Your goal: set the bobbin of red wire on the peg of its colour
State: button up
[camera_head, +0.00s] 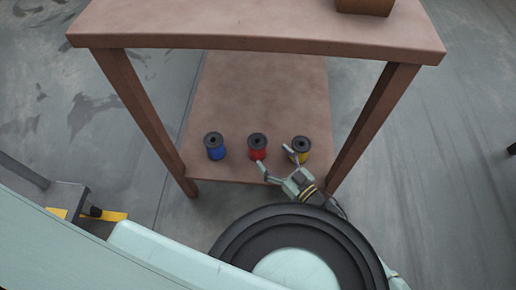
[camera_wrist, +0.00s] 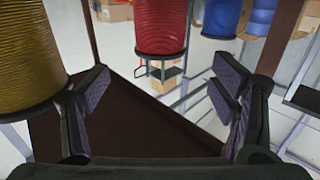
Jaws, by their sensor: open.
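The red wire bobbin (camera_head: 258,153) stands upright in the middle of a row on the lower shelf of a brown table, between a blue and a yellow bobbin. In the wrist view the red bobbin (camera_wrist: 162,25) shows at the top centre, beyond and between the fingertips; that picture appears upside down. My gripper (camera_head: 274,158) is open and empty, with one finger just in front of the red bobbin and the other by the yellow one. Both spread fingers also show in the wrist view (camera_wrist: 161,82). No peg is in view.
The blue bobbin (camera_head: 215,153) is left of the red one and the yellow bobbin (camera_head: 303,156) right, close to a finger. The table top (camera_head: 250,30) overhangs the shelf (camera_head: 262,90), with legs at both sides. The shelf behind the bobbins is clear. A box (camera_head: 365,5) sits on top.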

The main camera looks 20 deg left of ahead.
aim_at(257, 141)
jog(key=x, duration=0.8)
jog(key=shift+w+a, duration=0.2)
jog(key=shift+a, duration=0.1)
jog(key=shift+c, duration=0.4)
jog(key=c, duration=1.5)
